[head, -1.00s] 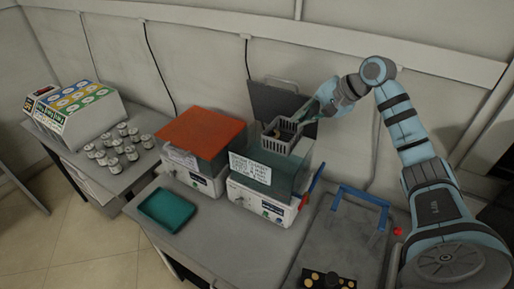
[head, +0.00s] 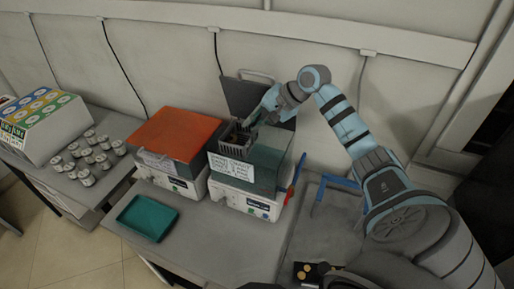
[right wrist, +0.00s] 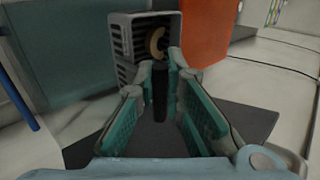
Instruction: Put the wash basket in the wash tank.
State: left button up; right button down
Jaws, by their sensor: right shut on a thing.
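The wash basket (head: 236,136) is a small grey slotted basket at the mouth of the wash tank (head: 262,168). The tank is a dark green-grey box with a white label and a white control base. Its dark lid (head: 240,97) stands open behind. I cannot tell how far the basket is below the rim. My right gripper (head: 255,118) is shut on the basket from the right. In the right wrist view the basket (right wrist: 124,45) sits at the fingertips (right wrist: 160,72), with a tan ring-shaped part inside. My left gripper is not in view.
A second unit with an orange lid (head: 175,133) stands close to the left of the tank. A teal tray (head: 147,217) lies in front. Several small jars (head: 88,160) are on the left table. A blue handle (head: 340,183) stands to the right.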

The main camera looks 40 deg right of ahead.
aim_at(250, 142)
notch_tip(250, 142, down, 7)
jog(key=shift+r, duration=0.1)
notch_tip(250, 142, down, 5)
jog(key=b, duration=0.5)
jog(key=shift+f, duration=0.2)
jog(key=c, duration=1.7)
grip_release()
jog(key=shift+f, duration=0.1)
jog(key=shift+r, duration=0.2)
